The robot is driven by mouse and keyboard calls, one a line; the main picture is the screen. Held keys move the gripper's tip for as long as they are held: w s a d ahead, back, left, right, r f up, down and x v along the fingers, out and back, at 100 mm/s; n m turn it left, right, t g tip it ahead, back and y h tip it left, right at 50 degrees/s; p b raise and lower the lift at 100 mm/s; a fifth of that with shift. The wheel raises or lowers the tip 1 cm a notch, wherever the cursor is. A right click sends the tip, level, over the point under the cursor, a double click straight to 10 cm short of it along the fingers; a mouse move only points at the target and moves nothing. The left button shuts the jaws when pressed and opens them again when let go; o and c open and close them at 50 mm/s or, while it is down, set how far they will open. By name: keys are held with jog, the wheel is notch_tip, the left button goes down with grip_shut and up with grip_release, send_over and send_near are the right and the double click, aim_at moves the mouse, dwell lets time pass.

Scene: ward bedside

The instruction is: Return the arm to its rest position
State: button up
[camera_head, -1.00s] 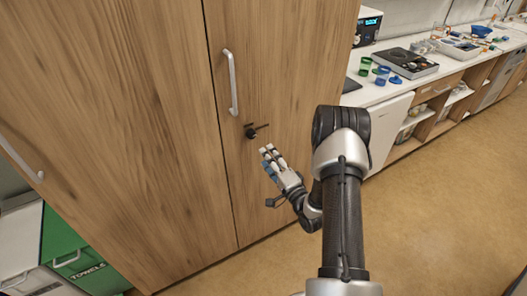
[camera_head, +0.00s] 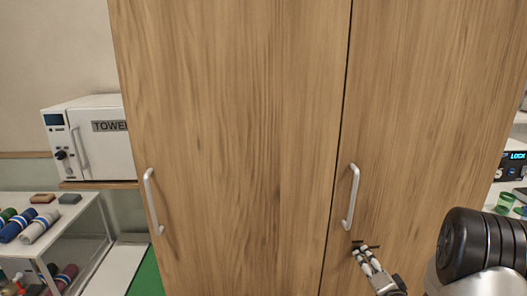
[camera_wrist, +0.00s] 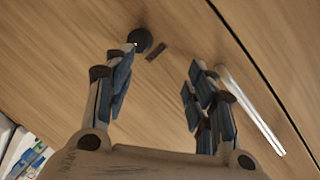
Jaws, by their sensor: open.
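My gripper (camera_head: 362,256) is low at the right in the head view, in front of the right door of a tall wooden cabinet (camera_head: 235,130). In the wrist view my gripper (camera_wrist: 160,72) is open, its two fingers apart with nothing between them. A round black lock knob (camera_wrist: 140,39) with a small dark lever (camera_wrist: 157,52) is on the door just beyond the fingertips. I cannot tell whether a finger touches the knob. The right door's metal handle (camera_head: 351,197) is above my gripper in the head view. Both doors look shut.
The left door has its own handle (camera_head: 153,202). A white towel warmer (camera_head: 95,140) stands left of the cabinet, above a shelf unit with rolled towels (camera_head: 40,227). A counter with a device (camera_head: 512,165) and green cups (camera_head: 505,203) is at the right edge.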

jog(key=s+a+r+n+g+h, duration=0.2)
jog(key=s+a+r+n+g, duration=0.45)
jog(key=s+r, duration=0.5)
jog(key=s+a+r+n+g, duration=0.1)
jog(key=s+a, duration=0.3)
jog(key=s, duration=0.4)
jog(key=s+a+r+n+g+y, duration=0.1)
jog(key=s+a+n+g, duration=0.1)
jog(key=s, duration=0.6)
jog(key=s+a+r+n+g+y, duration=0.1)
jog(key=s+a+r+n, duration=0.1)
jog(key=s+a, duration=0.3)
jog(key=s, duration=0.4)
jog(key=shift+a, duration=0.3)
jog(key=shift+g, duration=0.25)
